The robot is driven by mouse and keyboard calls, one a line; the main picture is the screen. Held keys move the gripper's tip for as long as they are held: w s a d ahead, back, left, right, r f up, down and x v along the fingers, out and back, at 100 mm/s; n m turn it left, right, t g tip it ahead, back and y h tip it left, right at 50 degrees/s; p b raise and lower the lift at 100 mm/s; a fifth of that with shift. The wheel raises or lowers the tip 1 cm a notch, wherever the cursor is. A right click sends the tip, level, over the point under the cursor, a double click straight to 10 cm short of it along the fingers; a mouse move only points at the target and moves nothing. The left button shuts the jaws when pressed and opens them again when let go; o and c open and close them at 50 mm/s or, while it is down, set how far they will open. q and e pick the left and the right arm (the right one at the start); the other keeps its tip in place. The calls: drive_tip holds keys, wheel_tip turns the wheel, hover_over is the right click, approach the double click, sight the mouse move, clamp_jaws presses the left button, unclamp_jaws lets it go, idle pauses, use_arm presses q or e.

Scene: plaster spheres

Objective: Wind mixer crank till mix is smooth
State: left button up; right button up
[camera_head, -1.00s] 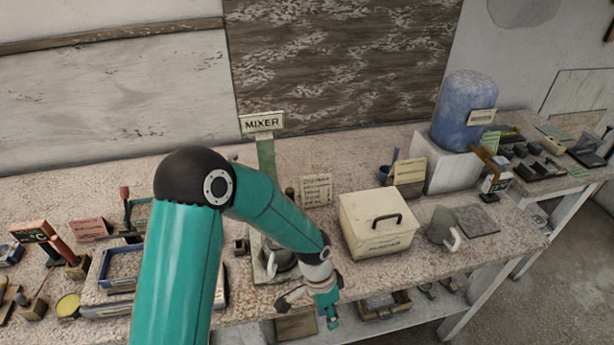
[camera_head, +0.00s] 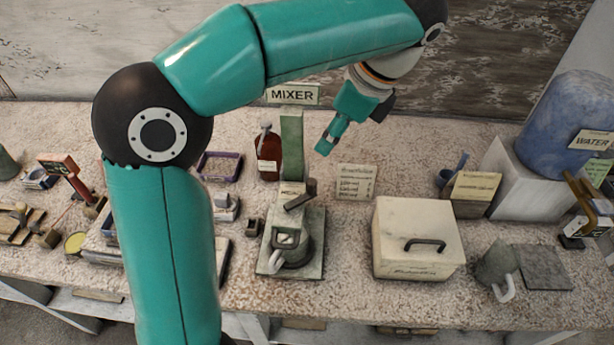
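The mixer stands in the middle of the bench, with a green post (camera_head: 292,150) under a MIXER sign (camera_head: 292,95). A dark bar that may be its crank (camera_head: 300,197) sticks out at the top of the mixer head. A grey vessel (camera_head: 296,254) with a white handle sits below the head on the base plate. The mix inside cannot be made out. My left gripper (camera_head: 331,138) is in the air above and right of the mixer head, pointing down-left and apart from the crank. Its finger opening cannot be made out. My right gripper is out of view.
Right of the mixer are a note card (camera_head: 356,182), a cream lidded box (camera_head: 417,239), a grey jug (camera_head: 495,264) and a blue water tank (camera_head: 570,125). A brown bottle (camera_head: 268,152) and a purple tray (camera_head: 220,166) stand to the left.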

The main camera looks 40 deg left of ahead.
use_arm(q)
drive_tip(key=x, duration=1.3)
drive_tip(key=shift+a+f+b, duration=0.15)
drive_tip(key=shift+f+b, duration=0.2)
drive_tip(key=shift+f, duration=0.05)
drive_tip(key=shift+r, duration=0.15)
clamp_jaws()
